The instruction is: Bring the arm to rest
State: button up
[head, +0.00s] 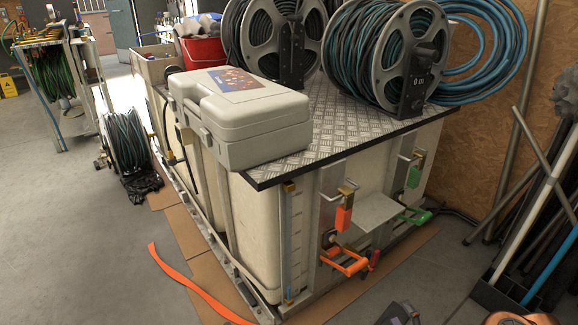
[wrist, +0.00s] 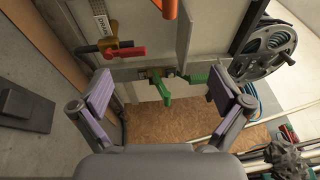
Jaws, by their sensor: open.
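My gripper (wrist: 163,98) is open and empty in the wrist view, its two purple-padded fingers wide apart. A green valve handle (wrist: 165,90) shows between and beyond the fingers; I see no contact. A red handle (wrist: 130,52) is up and to the left of it. In the head view, a green handle (head: 415,217) and an orange handle (head: 345,262) are low on the front of the pale tank unit (head: 255,225). A dark shape at the bottom edge of the head view is cut off, and I cannot tell whether it is my gripper.
Hose reels (head: 405,55) and a grey case (head: 240,115) sit on the unit's metal plate top (head: 330,125). Poles and pipes (head: 540,190) lean at the right wall. An orange strap (head: 190,290) lies on the floor. Open floor is at the left.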

jog(key=w+a+r+n+g+y+p, duration=0.1)
jog(key=a+r+n+g+y+p, duration=0.25)
jog(key=a+r+y, duration=0.65)
jog(key=w+a+r+n+g+y+p, duration=0.1)
jog(key=w+a+r+n+g+p, duration=0.25)
jog(key=r, duration=1.25)
jog(key=s+a+r+n+g+y+p, duration=0.1)
jog(key=s+a+r+n+g+p, duration=0.3)
jog(key=s+a+r+g, duration=0.4)
jog(key=s+a+r+n+g+p, duration=0.4)
jog(key=a+r, duration=0.2)
jog(key=r, duration=0.4)
jog(key=s+r+n+g+h+p, duration=0.1)
jog(key=s+r+g+h+p, duration=0.1)
jog(key=s+r+h+p, duration=0.5)
jog(key=s+r+n+g+h+p, duration=0.25)
jog(key=s+r, duration=0.25)
jog(key=s, duration=0.4)
jog(key=s+d+r+m+t+h+p, duration=0.2)
jog(key=s+d+r+h+p, duration=0.1)
jog(key=d+r+p, duration=0.3)
jog(key=s+d+r+m+t+h+p, duration=0.2)
jog(key=s+d+r+h+p, duration=0.2)
jog(key=d+r+h+p, duration=0.1)
jog(key=shift+d+r+h+p, duration=0.4)
jog(key=shift+d+h+p, duration=0.05)
jog(key=shift+d, duration=0.5)
